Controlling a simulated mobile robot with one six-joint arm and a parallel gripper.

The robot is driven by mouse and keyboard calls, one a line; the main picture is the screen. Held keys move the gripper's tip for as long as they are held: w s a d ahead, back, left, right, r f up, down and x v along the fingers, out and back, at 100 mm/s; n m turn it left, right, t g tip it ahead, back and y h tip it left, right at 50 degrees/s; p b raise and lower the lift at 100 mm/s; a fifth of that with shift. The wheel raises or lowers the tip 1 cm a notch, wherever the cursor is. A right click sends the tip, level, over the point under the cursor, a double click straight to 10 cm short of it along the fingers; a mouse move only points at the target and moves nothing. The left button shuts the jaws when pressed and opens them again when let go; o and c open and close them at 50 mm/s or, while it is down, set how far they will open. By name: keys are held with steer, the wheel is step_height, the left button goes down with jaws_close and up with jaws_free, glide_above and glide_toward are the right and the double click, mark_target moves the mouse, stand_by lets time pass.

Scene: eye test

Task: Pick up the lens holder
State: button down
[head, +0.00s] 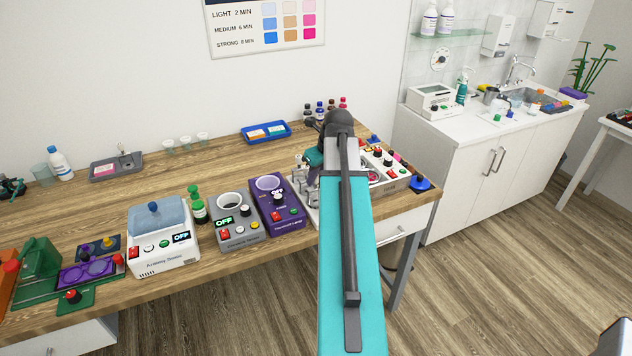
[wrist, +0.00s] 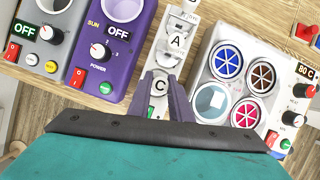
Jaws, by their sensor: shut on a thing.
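A pale grey lens holder sits in a narrow upright stand marked with letters, seen in the wrist view (wrist: 168,60). My gripper (wrist: 163,76) reaches onto this stand, its two purple-grey fingers on either side of a grey piece near the letter C (wrist: 158,86). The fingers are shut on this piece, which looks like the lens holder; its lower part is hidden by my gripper. The letter A (wrist: 177,40) shows just beyond the fingertips. In the head view my arm covers the fingertips, and grey metal stands (head: 300,178) show left of it.
Close on the left is a purple lamp unit (wrist: 112,45), with a grey OFF unit (head: 237,222) beyond it. Close on the right is a white unit with several round coloured dye pots (wrist: 228,62). A blue tray (head: 265,133) lies farther back. The bench's front left holds more devices.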

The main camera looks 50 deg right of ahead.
steer(key=shift+r+b, duration=0.45)
steer(key=shift+r, duration=0.75)
steer(key=s+a+b, duration=0.2)
steer(key=s+b, duration=0.1)
steer(key=s, duration=0.4)
steer(key=s+a+r+b, duration=0.1)
steer(key=s+b, duration=0.2)
steer(key=s, duration=0.5)
steer(key=shift+s+a+r, duration=0.2)
steer(key=shift+s+a, duration=0.05)
steer(key=shift+a, duration=0.15)
